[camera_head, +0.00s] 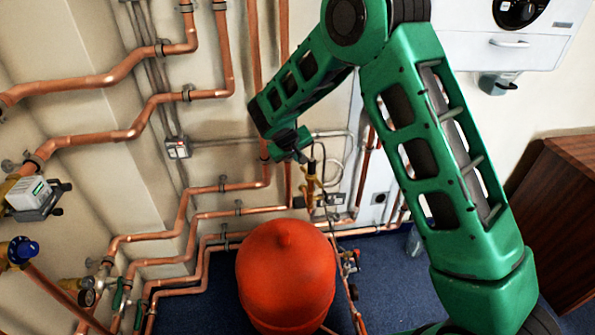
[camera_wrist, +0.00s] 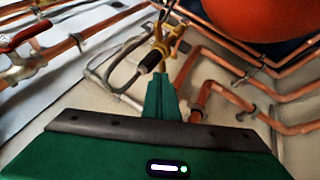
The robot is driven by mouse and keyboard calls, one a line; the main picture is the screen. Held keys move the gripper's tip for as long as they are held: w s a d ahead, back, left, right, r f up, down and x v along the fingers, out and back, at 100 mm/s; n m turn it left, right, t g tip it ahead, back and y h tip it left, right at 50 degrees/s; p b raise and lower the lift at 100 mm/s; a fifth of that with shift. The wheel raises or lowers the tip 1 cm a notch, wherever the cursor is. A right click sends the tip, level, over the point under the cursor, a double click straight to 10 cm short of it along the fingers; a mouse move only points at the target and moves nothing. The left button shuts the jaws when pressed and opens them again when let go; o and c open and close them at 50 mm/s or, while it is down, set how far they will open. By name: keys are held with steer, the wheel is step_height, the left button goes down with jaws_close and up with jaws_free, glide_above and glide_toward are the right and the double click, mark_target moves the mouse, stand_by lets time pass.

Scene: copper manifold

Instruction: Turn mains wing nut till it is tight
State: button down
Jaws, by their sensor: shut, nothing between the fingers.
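A brass fitting with wing-like arms (camera_wrist: 163,47) shows in the wrist view just beyond my fingertips, joined to a dark braided hose. I take it for the mains wing nut, but cannot tell for sure. In the head view the brass fitting (camera_head: 311,186) stands upright on the pipework behind the red vessel. My gripper (camera_wrist: 162,78) is shut and empty, its green fingers together and pointing at the fitting. Whether the tips touch it I cannot tell. In the head view my gripper (camera_head: 304,156) is small and partly hidden by the wrist.
A red vessel (camera_head: 286,278) stands close in front of the fitting. Copper pipes (camera_head: 195,215) run along the wall on the left. A red lever valve (camera_wrist: 25,37) shows at the wrist view's left. A white boiler (camera_head: 520,45) and a brown cabinet (camera_head: 560,215) are on the right.

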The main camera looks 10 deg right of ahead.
steer(key=w+a+f+n, duration=0.1)
steer(key=a+f, duration=0.3)
steer(key=a, duration=0.1)
steer(key=w+d+f, duration=0.6)
steer(key=w+f, duration=0.1)
steer(key=shift+f+t, duration=0.25)
steer(key=shift+t, duration=0.05)
steer(key=shift+w, duration=0.1)
